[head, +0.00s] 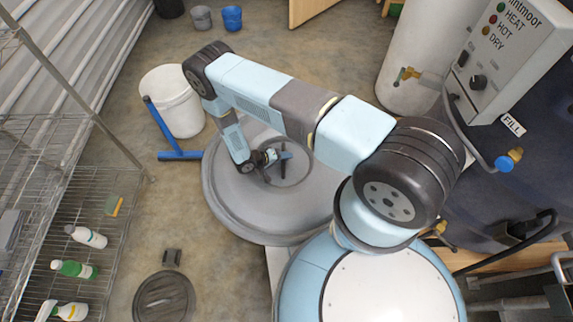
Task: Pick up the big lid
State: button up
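The big lid (235,205) is a wide grey round disc with a rim and a raised ring near its middle. It is in the centre of the head view, and my arm crosses over its upper and right parts. My gripper (280,156) is over the raised ring, close to a dark handle-like part there. The gripper is small and dark against the lid. I cannot tell whether its fingers are open or shut, or whether they touch the lid.
A wire shelf (60,190) with several bottles lines the left. A small dark round lid-like thing (165,298) lies below. A control box (515,55) with a hose is at the upper right.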

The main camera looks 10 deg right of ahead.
jog(key=shift+w+d+f, duration=0.15)
jog(key=shift+d+f, duration=0.15)
jog(key=shift+d, duration=0.15)
jog(key=shift+c, duration=0.2)
grip_shut()
jog(key=shift+a, duration=0.1)
dwell(0.9)
